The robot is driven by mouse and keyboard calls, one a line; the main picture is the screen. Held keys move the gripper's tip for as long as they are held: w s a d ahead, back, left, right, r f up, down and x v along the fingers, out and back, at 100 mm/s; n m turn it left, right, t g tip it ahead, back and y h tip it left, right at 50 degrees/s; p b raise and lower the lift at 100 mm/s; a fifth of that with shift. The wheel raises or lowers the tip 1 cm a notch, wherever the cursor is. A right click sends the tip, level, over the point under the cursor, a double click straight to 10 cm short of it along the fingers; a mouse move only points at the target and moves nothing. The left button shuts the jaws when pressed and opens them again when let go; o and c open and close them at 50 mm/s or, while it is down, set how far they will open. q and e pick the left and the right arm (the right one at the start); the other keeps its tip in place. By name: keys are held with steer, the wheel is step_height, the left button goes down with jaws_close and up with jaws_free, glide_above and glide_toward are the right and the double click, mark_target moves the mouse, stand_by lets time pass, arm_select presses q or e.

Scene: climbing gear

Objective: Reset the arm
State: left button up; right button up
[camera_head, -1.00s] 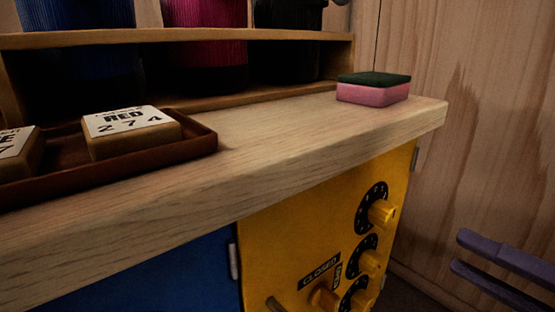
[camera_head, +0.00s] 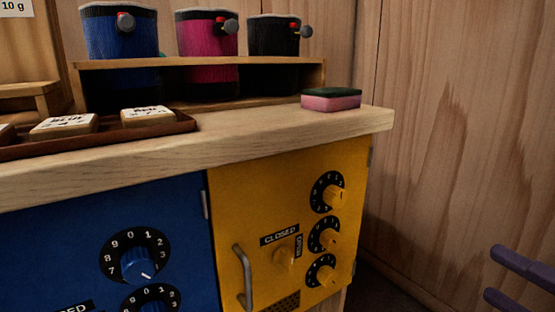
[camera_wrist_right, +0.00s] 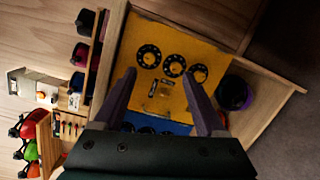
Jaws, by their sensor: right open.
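My right gripper (camera_head: 520,280) shows at the lower right edge of the head view, its two purple fingers apart. In the right wrist view my right gripper (camera_wrist_right: 160,100) has its fingers spread wide with nothing between them. It is away from the yellow cabinet door (camera_head: 240,190), which shows beyond the fingers in the wrist view (camera_wrist_right: 187,85). My left gripper is not in view.
A wooden counter (camera_head: 240,135) carries a pink and green sponge (camera_head: 331,100), a tray (camera_head: 185,125) with labelled blocks, and a shelf (camera_head: 200,64) with blue, magenta and black bags. A blue door (camera_head: 60,240) is left of the yellow one. A wooden wall (camera_head: 455,140) stands at the right.

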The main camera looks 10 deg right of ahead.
step_height(320, 180, down, 5)
steer(key=s+a+m+g+h, duration=0.2)
steer(key=m+g+h, duration=0.5)
steer(key=m, duration=0.9)
steer(key=s+a+r+m+g+y+p, duration=0.35)
steer(key=s+a+m+g, duration=0.3)
steer(key=s+a, duration=0.4)
arm_select(q)
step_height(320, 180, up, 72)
steer(key=p, duration=6.8)
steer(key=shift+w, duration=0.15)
arm_select(e)
step_height(320, 180, up, 68)
steer(key=d, duration=0.1)
steer(key=shift+s+d+f+n, duration=0.15)
steer(key=shift+s+f+n, duration=0.1)
steer(key=shift+s+n, duration=0.15)
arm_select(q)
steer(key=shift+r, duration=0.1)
